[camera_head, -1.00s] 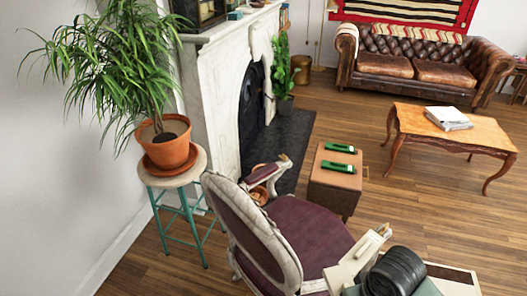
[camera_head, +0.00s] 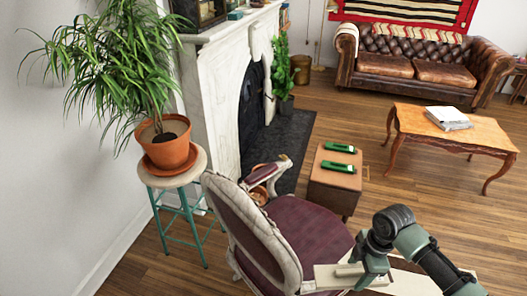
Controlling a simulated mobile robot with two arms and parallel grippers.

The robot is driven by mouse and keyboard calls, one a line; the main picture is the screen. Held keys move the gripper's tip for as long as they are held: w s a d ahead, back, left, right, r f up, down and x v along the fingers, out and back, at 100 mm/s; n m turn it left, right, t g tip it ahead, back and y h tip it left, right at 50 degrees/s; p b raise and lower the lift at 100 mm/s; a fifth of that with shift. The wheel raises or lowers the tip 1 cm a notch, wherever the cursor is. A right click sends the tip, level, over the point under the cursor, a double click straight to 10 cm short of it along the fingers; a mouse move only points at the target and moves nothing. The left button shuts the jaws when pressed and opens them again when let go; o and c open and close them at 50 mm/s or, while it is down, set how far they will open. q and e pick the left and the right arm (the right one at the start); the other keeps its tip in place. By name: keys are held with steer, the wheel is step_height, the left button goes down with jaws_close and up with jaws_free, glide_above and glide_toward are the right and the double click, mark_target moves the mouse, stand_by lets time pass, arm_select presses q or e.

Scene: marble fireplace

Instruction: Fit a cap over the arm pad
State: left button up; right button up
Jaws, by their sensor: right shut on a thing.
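A chair with a cream frame and purple seat (camera_head: 312,228) stands at the bottom centre, its back toward the left. Its far arm has a purple arm pad (camera_head: 265,172) and a curled cream end. My right gripper (camera_head: 352,272), grey-green, is low over the chair's near side. It is shut on a flat cream piece (camera_head: 328,278), which looks like the cap. The near arm and its pad are mostly hidden by my gripper and this piece, so I cannot tell whether they touch. My left gripper is not in view.
A brown box stool (camera_head: 332,190) with two green items (camera_head: 339,148) on top stands beyond the chair. A plant (camera_head: 165,150) in a terracotta pot sits on a stool at the left, by the marble fireplace (camera_head: 215,90). A coffee table (camera_head: 450,130) stands at the right.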

steer(key=w+n, duration=0.1)
steer(key=w+f+n, duration=0.1)
steer(key=w+d+n, duration=0.1)
steer(key=shift+f+n+g, duration=0.25)
steer(key=shift+n+g, duration=0.05)
steer(key=shift+n, duration=0.1)
steer(key=w+n, duration=0.1)
steer(key=w+f+n, duration=0.1)
steer(key=n, duration=0.1)
steer(key=w+d+n, duration=0.1)
steer(key=shift+w+f, duration=0.2)
steer(key=shift+f, duration=0.1)
